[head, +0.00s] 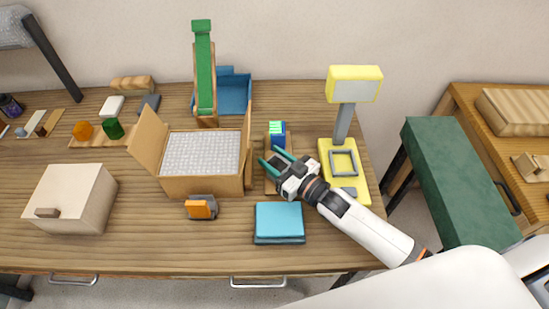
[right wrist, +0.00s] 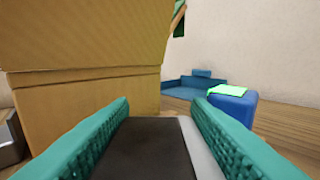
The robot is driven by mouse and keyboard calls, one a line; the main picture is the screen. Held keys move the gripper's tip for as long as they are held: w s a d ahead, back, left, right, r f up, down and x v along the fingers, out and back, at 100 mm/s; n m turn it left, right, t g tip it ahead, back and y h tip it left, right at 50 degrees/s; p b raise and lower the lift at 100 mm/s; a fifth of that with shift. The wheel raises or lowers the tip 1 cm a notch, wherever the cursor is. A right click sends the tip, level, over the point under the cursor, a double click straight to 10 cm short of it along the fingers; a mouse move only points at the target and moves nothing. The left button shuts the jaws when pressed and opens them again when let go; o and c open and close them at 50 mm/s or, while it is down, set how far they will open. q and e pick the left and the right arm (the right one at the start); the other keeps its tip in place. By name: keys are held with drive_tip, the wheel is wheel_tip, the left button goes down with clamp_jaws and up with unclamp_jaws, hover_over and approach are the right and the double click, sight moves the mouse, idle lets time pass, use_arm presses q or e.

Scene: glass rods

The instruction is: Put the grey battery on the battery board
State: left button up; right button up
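My right gripper (head: 271,159) is above the wooden battery board (head: 271,186), just right of the open cardboard box. In the right wrist view its teal fingers (right wrist: 160,122) stand apart with the grey battery (right wrist: 145,150) between them. The battery shows a dark face and a lighter grey side, and fills the gap. A blue battery with a green top (head: 277,129) stands at the board's far end, and it shows ahead on the right in the wrist view (right wrist: 232,105). The gripper hides much of the board. My left gripper is not in view.
The cardboard box (head: 205,186) stands close on the left. A yellow scale-like stand (head: 362,184) is on the right. A teal book-like stack (head: 280,222) and an orange-and-grey item (head: 201,208) lie in front. A blue tray (head: 236,92) is behind.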

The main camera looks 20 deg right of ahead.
drive_tip(key=o, duration=0.3)
drive_tip(key=shift+r, duration=0.2)
drive_tip(key=b+v, duration=0.1)
drive_tip(key=v, duration=0.9)
drive_tip(key=shift+s+d+f, duration=0.1)
drive_tip(key=shift+s, duration=0.15)
drive_tip(key=shift+s+d+b, duration=0.35)
drive_tip(key=shift+s, duration=0.3)
